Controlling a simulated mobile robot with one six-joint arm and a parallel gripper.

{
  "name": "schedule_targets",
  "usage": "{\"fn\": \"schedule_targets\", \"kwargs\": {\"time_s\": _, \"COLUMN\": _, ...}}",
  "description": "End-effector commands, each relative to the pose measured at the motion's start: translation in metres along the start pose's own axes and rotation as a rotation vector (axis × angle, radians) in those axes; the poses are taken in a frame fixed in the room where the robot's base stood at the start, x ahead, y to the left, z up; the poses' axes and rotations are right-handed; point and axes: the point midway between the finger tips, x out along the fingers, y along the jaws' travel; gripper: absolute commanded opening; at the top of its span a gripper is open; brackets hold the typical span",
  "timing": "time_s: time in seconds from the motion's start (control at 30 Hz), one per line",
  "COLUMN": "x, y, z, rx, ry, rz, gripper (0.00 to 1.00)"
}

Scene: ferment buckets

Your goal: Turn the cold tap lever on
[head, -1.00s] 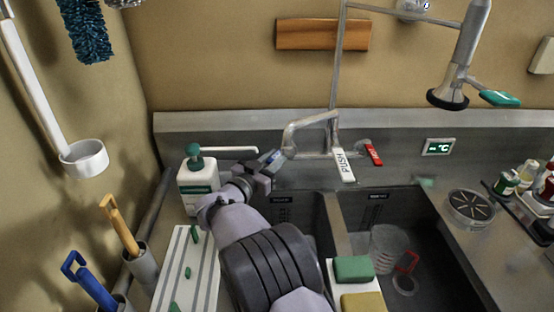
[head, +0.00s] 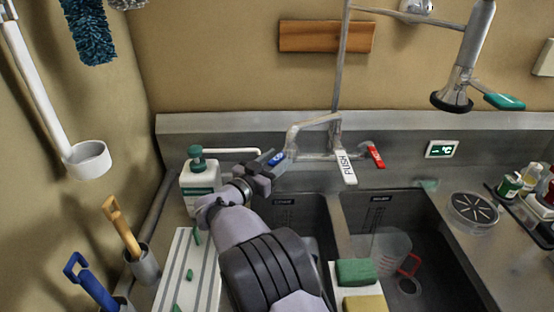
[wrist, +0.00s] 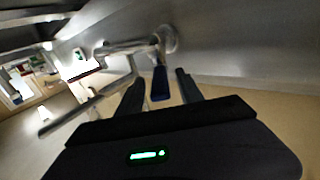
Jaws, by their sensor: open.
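The cold tap lever (head: 276,159) is blue and sits at the left end of the metal tap (head: 312,125) above the sink. In the wrist view the blue lever (wrist: 160,83) hangs between my two fingertips, with a gap visible on each side. My gripper (head: 273,163) is open around the lever, and it also shows in the wrist view (wrist: 161,80). Contact with either finger cannot be made out. The red lever (head: 375,157) is on the tap's right side, and a white lever marked PUSH (head: 345,166) hangs between them.
A soap bottle (head: 199,182) with a green pump stands close left of my gripper. The sink basins (head: 385,212) lie below, with a clear jug (head: 388,248) in the right one. Sponges (head: 356,272) sit in front. A spray head (head: 455,95) hangs at the right.

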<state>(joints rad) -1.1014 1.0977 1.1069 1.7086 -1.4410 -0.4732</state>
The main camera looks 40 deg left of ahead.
Motion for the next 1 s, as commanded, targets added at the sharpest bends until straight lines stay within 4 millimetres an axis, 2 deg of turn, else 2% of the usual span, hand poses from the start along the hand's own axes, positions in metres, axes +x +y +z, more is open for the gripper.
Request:
{"fn": "schedule_targets", "kwargs": {"time_s": 0.13, "x": -0.026, "y": -0.002, "z": -0.004, "rx": -0.003, "ry": 0.000, "rz": -0.004, "gripper": 0.44}}
{"fn": "schedule_targets", "kwargs": {"time_s": 0.3, "x": -0.076, "y": -0.002, "z": -0.004, "rx": -0.002, "ry": -0.001, "rz": -0.004, "gripper": 0.44}}
{"fn": "schedule_targets", "kwargs": {"time_s": 0.4, "x": -0.098, "y": -0.001, "z": -0.003, "rx": -0.002, "ry": 0.000, "rz": -0.003, "gripper": 0.44}}
{"fn": "schedule_targets", "kwargs": {"time_s": 0.5, "x": -0.113, "y": -0.001, "z": -0.002, "rx": -0.001, "ry": 0.000, "rz": -0.002, "gripper": 0.44}}
{"fn": "schedule_targets", "kwargs": {"time_s": 0.8, "x": -0.119, "y": 0.000, "z": 0.000, "rx": 0.000, "ry": 0.000, "rz": 0.000, "gripper": 0.44}}
{"fn": "schedule_targets", "kwargs": {"time_s": 0.9, "x": -0.117, "y": 0.003, "z": -0.001, "rx": 0.016, "ry": 0.004, "rz": 0.000, "gripper": 0.26}}
{"fn": "schedule_targets", "kwargs": {"time_s": 1.0, "x": -0.104, "y": 0.021, "z": -0.004, "rx": 0.128, "ry": 0.025, "rz": 0.000, "gripper": 0.06}}
